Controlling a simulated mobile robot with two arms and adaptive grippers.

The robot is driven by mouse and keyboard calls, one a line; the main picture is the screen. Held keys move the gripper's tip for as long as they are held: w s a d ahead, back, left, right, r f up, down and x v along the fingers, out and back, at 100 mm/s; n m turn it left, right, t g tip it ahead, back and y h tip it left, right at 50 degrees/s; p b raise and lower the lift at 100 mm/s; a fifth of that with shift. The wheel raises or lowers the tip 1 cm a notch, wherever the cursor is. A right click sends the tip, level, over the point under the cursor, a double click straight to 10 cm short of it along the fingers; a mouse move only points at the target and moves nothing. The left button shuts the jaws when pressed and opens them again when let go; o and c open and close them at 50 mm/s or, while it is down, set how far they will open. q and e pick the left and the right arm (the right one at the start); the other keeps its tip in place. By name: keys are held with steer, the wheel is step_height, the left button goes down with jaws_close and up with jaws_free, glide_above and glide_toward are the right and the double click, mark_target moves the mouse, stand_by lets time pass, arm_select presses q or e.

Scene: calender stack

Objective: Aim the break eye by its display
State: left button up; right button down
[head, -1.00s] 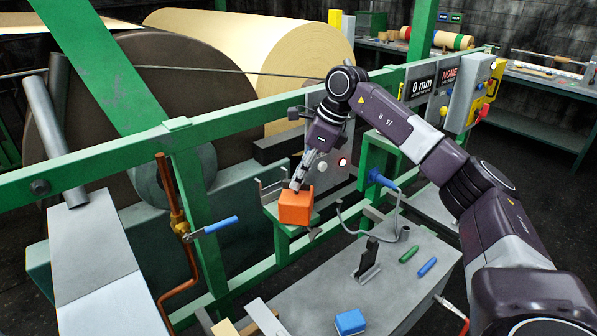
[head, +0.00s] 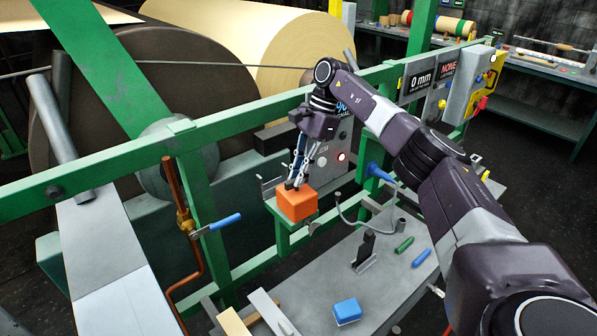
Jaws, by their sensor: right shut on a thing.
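My right gripper (head: 296,184) is shut on the orange block (head: 297,204), pointing down at it from above. The orange block is at a small green bracket shelf (head: 283,234) on the green frame; I cannot tell if it rests on it. A display panel (head: 341,112) behind my right arm shows part of a percent sign and lettering, mostly hidden by the arm. A lit red lamp (head: 342,157) is below it. Two more displays to the right read "0 mm" (head: 421,83) and "NONE" (head: 449,69). My left gripper is not in view.
A grey table (head: 375,300) below holds a blue block (head: 347,311), a green marker (head: 404,244), a blue marker (head: 421,258) and a black upright piece in a stand (head: 365,250). Green rails (head: 110,160) and a large paper roll (head: 290,60) stand behind. A copper pipe with a blue-handled valve (head: 220,223) is at left.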

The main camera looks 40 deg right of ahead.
mark_target(307, 184)
steer(key=shift+n, duration=0.4)
steer(key=c, duration=2)
jaws_free()
steer(key=shift+v, duration=3.75)
steer(key=shift+w, duration=0.15)
